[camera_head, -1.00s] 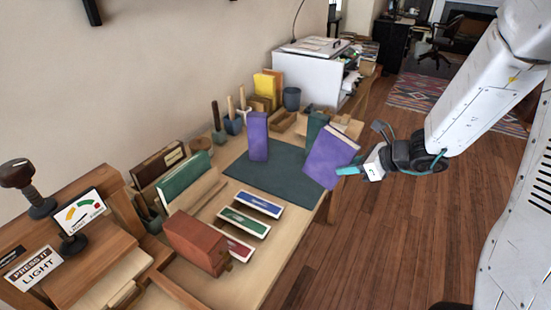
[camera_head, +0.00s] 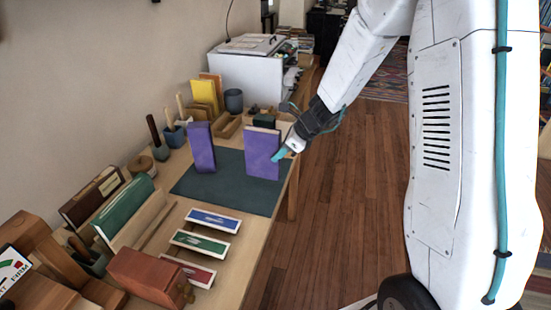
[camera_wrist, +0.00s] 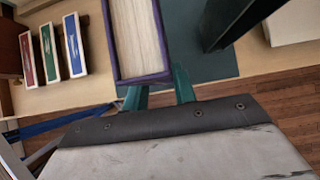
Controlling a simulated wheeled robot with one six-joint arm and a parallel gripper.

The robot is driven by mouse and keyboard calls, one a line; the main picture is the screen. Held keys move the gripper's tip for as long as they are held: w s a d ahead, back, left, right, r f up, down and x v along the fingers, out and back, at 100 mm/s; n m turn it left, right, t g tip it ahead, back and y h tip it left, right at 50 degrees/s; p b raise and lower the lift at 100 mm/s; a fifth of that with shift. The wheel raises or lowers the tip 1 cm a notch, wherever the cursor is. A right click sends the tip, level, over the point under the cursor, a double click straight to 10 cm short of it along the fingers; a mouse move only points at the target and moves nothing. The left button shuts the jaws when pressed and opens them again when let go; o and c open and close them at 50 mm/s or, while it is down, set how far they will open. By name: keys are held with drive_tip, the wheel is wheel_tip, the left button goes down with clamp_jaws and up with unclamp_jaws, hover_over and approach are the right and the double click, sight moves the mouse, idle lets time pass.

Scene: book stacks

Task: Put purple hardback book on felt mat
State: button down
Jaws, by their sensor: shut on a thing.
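A purple hardback book (camera_head: 261,155) is upright in my gripper (camera_head: 279,155), over the right part of the dark green felt mat (camera_head: 225,187). I cannot tell whether its lower edge touches the mat. In the wrist view, the teal fingers of my gripper (camera_wrist: 159,92) are shut on this book, and its purple cover rim (camera_wrist: 161,35) surrounds pale pages. Another purple book (camera_head: 201,148) stands upright at the mat's back left, apart from the held one. The mat also shows in the wrist view (camera_wrist: 185,45), partly hidden by the held book.
Red, green and blue labelled blocks (camera_head: 200,243) lie in front of the mat, with a red-brown box (camera_head: 148,277) nearer. Yellow books (camera_head: 204,95), a dark cup (camera_head: 233,100) and a white printer (camera_head: 245,75) stand behind. The mat's middle is clear. The desk's right edge is close.

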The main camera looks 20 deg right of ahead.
drive_tip(key=shift+w+a, duration=0.3)
drive_tip(key=shift+w, duration=0.6)
drive_tip(key=shift+f, duration=1.8)
drive_tip(key=shift+f, duration=0.1)
drive_tip(key=c, duration=1.1)
unclamp_jaws()
